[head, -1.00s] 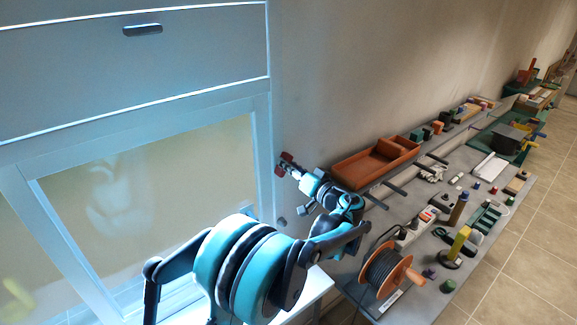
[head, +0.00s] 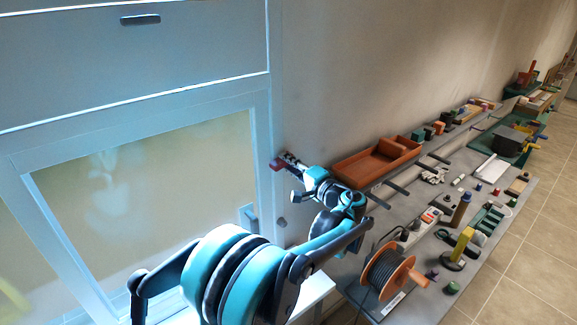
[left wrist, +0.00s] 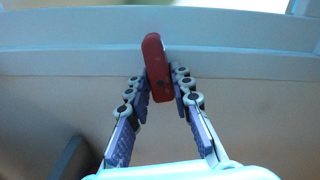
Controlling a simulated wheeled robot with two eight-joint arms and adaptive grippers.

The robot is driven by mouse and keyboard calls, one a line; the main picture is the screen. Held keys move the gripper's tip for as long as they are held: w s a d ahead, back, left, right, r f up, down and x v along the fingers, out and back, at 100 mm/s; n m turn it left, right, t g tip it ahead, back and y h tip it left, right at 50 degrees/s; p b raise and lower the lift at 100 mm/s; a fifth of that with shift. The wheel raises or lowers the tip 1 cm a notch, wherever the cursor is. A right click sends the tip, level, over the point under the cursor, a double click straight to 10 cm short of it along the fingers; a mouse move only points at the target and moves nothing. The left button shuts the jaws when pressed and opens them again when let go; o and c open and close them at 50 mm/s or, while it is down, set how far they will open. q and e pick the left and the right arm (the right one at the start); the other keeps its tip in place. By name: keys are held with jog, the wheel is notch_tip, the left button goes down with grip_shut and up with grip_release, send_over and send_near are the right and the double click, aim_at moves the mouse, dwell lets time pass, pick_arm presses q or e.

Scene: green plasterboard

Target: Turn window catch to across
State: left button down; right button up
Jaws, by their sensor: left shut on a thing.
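The window catch is a small red lever (left wrist: 158,70). In the left wrist view it lies between my left gripper's fingers (left wrist: 162,88), which are shut on it. Its long side runs nearly up the picture, top leaning slightly left, roughly crosswise to the pale frame bar (left wrist: 60,60). In the head view the red catch (head: 277,165) shows small at the right upright of the window frame (head: 262,130), with my left gripper (head: 285,161) at it. The fingers partly cover it there. My right gripper is not in view.
A grey-blue handle-like piece (head: 249,215) sits lower on the window frame. Right of my arm, a long grey bench (head: 400,215) holds an orange tray (head: 350,172), a cable reel (head: 385,270) and many small items. The tiled floor (head: 520,260) beyond is clear.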

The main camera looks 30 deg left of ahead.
pick_arm(q)
jog(key=shift+m, duration=1.2)
jog(key=c, duration=1.3)
grip_release()
jog(key=shift+c, duration=0.2)
jog(key=v, duration=1.2)
jog(key=shift+f, duration=0.1)
